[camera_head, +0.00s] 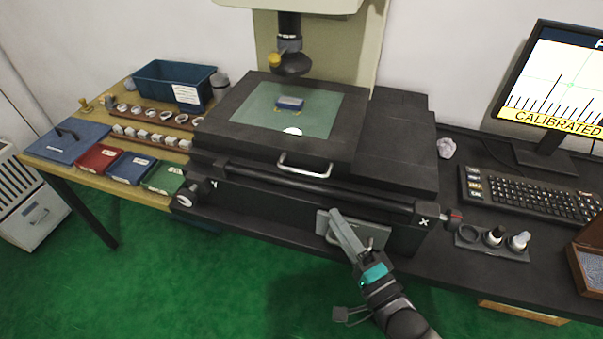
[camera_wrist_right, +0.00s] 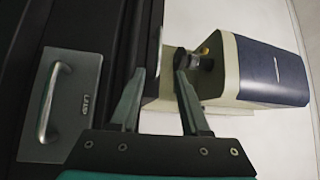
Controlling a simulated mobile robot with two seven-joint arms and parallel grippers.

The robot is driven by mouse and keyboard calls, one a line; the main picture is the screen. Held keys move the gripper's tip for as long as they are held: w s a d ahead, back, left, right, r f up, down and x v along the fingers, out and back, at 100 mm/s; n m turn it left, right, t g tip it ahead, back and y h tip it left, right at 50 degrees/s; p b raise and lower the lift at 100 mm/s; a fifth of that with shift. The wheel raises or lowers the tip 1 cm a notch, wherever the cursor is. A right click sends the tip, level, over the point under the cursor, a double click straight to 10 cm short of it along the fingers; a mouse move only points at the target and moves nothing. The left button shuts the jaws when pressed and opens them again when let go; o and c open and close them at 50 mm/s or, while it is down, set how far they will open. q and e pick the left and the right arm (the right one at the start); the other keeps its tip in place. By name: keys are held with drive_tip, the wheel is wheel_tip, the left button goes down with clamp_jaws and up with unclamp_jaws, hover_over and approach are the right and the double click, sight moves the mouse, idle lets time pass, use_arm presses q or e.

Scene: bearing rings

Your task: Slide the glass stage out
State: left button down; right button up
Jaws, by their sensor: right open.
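The glass stage (camera_head: 255,105) is a green-tinted pane set in a black frame on top of the measuring machine, under its lens column. A silver bar handle (camera_head: 305,166) sits at the frame's front edge. My right gripper (camera_head: 335,218) is in front of the machine, below the stage handle, and overlaps a lower grey plate. In the right wrist view the gripper (camera_wrist_right: 160,75) has its fingers apart with nothing between them. The plate with its own handle (camera_wrist_right: 48,102) is left of the fingers. My left gripper is not in view.
A black rail with knobs (camera_head: 300,187) runs along the front below the stage. Left are a blue bin (camera_head: 172,82) and rows of rings (camera_head: 150,115). The floor in front looks mostly clear.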

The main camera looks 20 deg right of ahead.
sight(303, 172)
drive_tip(key=b+x, duration=0.1)
drive_tip(key=x, duration=1.4)
drive_tip(key=shift+f, duration=0.2)
clamp_jaws()
drive_tip(key=shift+d, duration=0.1)
idle(0.8)
